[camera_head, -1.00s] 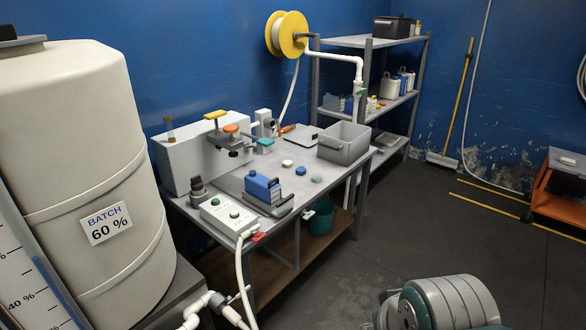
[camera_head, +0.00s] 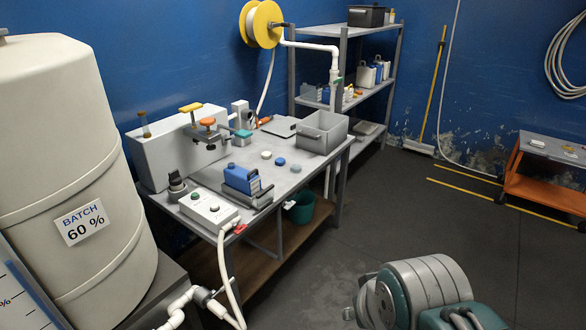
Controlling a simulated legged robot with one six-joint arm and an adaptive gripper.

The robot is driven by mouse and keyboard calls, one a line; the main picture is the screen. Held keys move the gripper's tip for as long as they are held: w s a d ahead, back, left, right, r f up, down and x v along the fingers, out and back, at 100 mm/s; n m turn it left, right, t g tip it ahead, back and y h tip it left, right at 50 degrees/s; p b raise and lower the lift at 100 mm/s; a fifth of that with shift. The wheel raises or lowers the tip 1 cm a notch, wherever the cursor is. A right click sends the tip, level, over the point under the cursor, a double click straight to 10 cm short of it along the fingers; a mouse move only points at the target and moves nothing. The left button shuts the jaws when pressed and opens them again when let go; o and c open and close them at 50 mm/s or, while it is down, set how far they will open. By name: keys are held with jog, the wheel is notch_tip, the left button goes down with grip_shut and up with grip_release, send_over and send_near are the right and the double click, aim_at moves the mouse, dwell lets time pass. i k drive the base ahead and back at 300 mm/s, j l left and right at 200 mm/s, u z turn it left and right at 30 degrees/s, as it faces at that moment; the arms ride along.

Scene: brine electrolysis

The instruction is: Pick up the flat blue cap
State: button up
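The flat blue cap (camera_head: 280,161) is a small round disc lying on the grey table top (camera_head: 262,182), near its right half. It lies between a white cap (camera_head: 266,154) and a grey cap (camera_head: 296,169), apart from both. The blue cap is in plain view and nothing covers it. Part of my arm (camera_head: 415,295), grey and teal, shows at the bottom right, well away from the table. My gripper is not in the picture, so its fingers cannot be seen.
A blue canister (camera_head: 241,179) and a white button box (camera_head: 208,207) stand at the table's front left. A grey bin (camera_head: 322,133) stands at its right end. A large tank (camera_head: 60,130) is at left. Dark floor (camera_head: 400,215) right of the table is clear.

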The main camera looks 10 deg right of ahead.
aim_at(280, 161)
jog(key=i+z, duration=0.4)
jog(key=i, duration=0.15)
jog(key=i+l+z, duration=0.1)
jog(key=i+z, duration=0.55)
jog(key=i, duration=0.2)
jog(key=i+u, duration=1.2)
jog(key=u, duration=0.2)
jog(key=i+l+u, duration=0.2)
jog(key=u, duration=0.2)
jog(key=i+l+u, duration=0.35)
jog(key=j, duration=0.1)
